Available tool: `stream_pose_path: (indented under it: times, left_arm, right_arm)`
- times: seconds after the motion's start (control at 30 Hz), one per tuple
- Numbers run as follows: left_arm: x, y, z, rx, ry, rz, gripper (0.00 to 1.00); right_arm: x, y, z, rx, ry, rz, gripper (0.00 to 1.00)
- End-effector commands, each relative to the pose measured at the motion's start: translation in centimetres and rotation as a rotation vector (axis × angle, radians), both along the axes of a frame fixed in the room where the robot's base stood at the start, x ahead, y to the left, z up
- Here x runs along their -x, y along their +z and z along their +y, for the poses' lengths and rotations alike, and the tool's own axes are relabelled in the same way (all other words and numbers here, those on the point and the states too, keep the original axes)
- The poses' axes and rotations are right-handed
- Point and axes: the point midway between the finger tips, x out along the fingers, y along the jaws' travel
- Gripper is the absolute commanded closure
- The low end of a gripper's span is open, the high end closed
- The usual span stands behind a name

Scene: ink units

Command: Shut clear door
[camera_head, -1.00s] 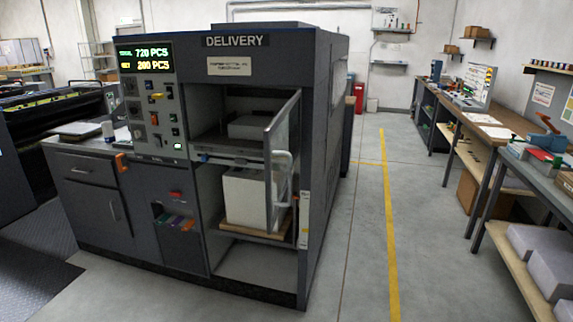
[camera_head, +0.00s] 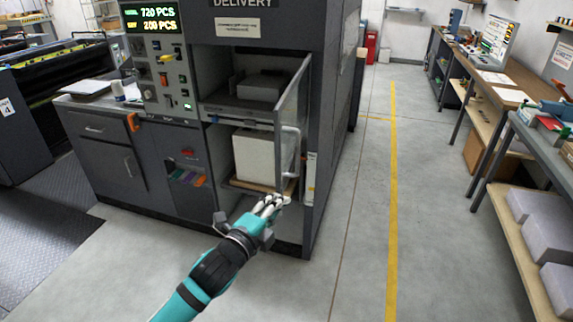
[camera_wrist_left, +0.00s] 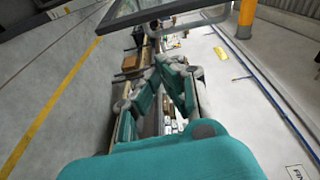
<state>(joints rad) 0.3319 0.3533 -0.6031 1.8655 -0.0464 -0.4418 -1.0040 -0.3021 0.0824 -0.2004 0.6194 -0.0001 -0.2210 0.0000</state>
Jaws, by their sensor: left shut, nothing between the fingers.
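The clear door (camera_head: 291,118) of the delivery machine (camera_head: 330,110) stands open in the head view, swung outward on the right side of the opening. It has a dark frame and a pale vertical handle (camera_head: 291,152). My left gripper (camera_head: 274,200) is shut and empty, in front of the opening and just below the handle in the picture. I cannot tell whether it touches the door. In the left wrist view the gripper's fingers (camera_wrist_left: 172,85) converge, and a dark frame edge (camera_wrist_left: 160,14) crosses the top. My right gripper is not in view.
Inside the opening, a white paper stack (camera_head: 250,155) stands on a wooden board. A workbench (camera_head: 505,90) runs along the right, with wrapped grey packs (camera_head: 540,215) on its lower shelf. The grey floor with a yellow line (camera_head: 392,220) is clear between them.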

Motion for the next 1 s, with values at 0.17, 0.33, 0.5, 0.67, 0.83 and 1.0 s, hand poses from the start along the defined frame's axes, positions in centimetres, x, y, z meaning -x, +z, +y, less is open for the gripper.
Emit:
stream_pose_path:
  times: [0.17, 0.33, 0.5, 0.67, 0.83, 1.0]
  left_arm:
    - [0.3, 2.8, -1.0, -0.031, -0.025, -0.062, 1.00]
    - [-1.8, 3.0, -2.2, -0.028, -0.025, -0.060, 1.00]
    - [-5.0, 3.0, -3.9, -0.027, -0.024, -0.059, 1.00]
    - [-7.7, 2.9, -5.4, -0.027, -0.024, -0.058, 1.00]
    - [-8.6, 2.9, -3.4, -0.032, -0.021, -0.058, 1.00]
    - [-8.7, 2.7, -2.0, -0.030, -0.024, -0.059, 1.00]
  right_arm:
    - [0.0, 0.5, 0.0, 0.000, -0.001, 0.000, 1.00]
    - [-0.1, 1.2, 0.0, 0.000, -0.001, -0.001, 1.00]
    - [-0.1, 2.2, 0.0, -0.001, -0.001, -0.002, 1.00]
    - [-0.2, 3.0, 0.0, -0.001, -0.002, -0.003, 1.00]
    - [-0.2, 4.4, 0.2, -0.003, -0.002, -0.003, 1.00]
    - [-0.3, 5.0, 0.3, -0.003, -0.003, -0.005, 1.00]
